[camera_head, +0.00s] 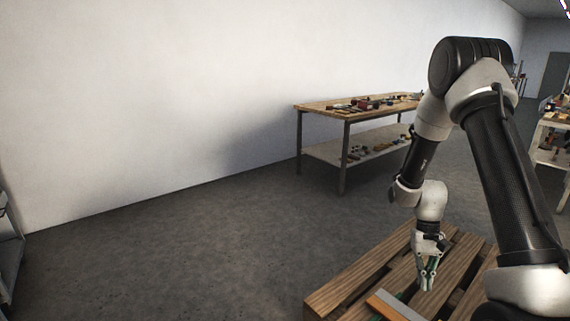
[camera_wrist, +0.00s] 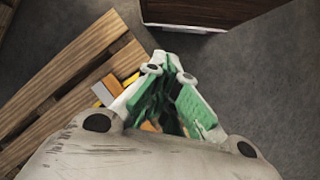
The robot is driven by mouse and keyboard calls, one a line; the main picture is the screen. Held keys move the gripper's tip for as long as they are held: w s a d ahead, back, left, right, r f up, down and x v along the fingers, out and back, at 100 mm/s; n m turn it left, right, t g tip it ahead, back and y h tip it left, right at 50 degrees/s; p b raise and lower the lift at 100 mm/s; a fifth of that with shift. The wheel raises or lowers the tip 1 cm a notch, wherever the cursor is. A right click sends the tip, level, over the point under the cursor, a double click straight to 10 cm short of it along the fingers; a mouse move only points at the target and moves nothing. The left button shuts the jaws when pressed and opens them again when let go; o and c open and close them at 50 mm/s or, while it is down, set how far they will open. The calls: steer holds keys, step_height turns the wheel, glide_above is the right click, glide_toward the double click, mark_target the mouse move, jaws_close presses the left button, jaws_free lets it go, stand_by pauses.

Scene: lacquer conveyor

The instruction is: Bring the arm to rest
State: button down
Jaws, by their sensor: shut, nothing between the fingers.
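My arm is bent, with its elbow high at the right of the head view, and its forearm reaches down. My gripper (camera_head: 427,287) points downward above a wooden pallet (camera_head: 350,284). In the wrist view my gripper (camera_wrist: 172,66) shows green finger pads and pale fingertips close together. It is shut and I see nothing held in it. The pallet also shows at the left of the wrist view (camera_wrist: 62,75).
A flat item with a pale top and an orange edge (camera_head: 393,306) lies on the pallet below my gripper. A workbench (camera_head: 312,103) with tools stands by the wall. Another shelf (camera_head: 558,125) stands at the far right. The floor left of the pallet is clear.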

steer(key=s+a+r+n+t, duration=0.1)
steer(key=s+r+t, duration=0.2)
steer(key=s+r, duration=0.3)
steer(key=s+a+r+t, duration=0.1)
steer(key=s+r+t, duration=0.2)
steer(key=r, duration=1.3)
steer(key=s+a+r+n+t, duration=0.1)
steer(key=s+r+t, duration=0.2)
steer(key=s+r, duration=0.5)
step_height(320, 180, up, 4)
steer(key=shift+s+r+n, duration=0.1)
steer(key=shift+s+n, duration=0.2)
steer(key=shift+s, duration=0.05)
stand_by(0.4)
